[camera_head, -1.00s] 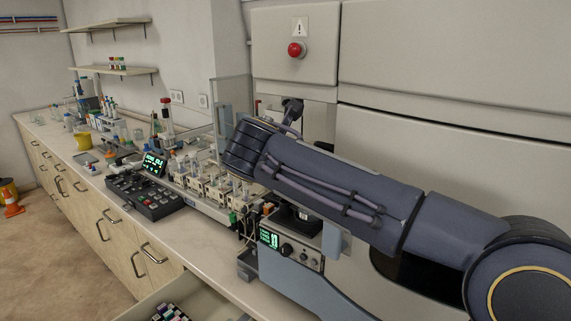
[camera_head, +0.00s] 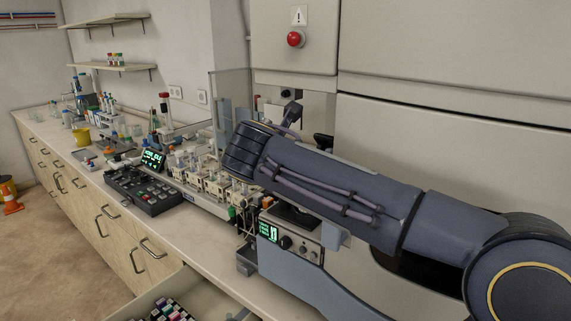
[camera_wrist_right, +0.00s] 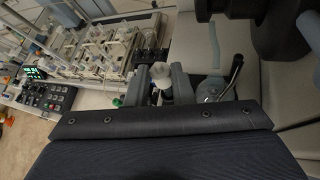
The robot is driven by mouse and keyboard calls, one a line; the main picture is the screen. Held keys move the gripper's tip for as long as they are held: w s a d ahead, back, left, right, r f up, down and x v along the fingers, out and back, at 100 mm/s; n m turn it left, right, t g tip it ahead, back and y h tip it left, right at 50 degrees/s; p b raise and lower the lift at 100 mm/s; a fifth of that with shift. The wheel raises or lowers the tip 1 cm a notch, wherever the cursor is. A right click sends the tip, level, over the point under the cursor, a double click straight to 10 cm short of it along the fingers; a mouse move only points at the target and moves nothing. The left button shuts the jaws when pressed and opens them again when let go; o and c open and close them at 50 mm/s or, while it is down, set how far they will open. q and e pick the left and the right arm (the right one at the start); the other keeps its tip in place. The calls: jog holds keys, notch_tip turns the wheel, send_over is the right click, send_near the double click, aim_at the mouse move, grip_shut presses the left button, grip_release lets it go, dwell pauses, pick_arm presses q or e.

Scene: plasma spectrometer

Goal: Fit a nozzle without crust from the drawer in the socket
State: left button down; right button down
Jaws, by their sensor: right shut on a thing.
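My right arm (camera_head: 335,195) comes in from the right in the head view and reaches over the grey instrument, hiding its own gripper there. In the right wrist view my right gripper (camera_wrist_right: 160,88) shows its two grey fingers shut on a small white piece, which looks like the nozzle (camera_wrist_right: 161,76). Crust on it cannot be made out at this size. The open drawer (camera_head: 205,299) at the bottom of the head view holds several dark pieces with coloured tops (camera_head: 168,310). The socket cannot be made out. My left gripper is not in view.
The grey instrument with a green display (camera_head: 268,232) stands below my right arm. A rack of pale vials (camera_head: 200,180) and a black control panel (camera_head: 143,191) stand left of it on the counter. A red button (camera_head: 295,39) is on the cabinet above.

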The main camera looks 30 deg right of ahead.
jog(key=shift+f+b, duration=0.7)
jog(key=shift+f, duration=0.55)
jog(key=c, duration=1.2)
grip_release()
jog(key=v, duration=0.7)
jog(key=shift+s+a+r, duration=0.2)
jog(key=shift+s+a, duration=0.05)
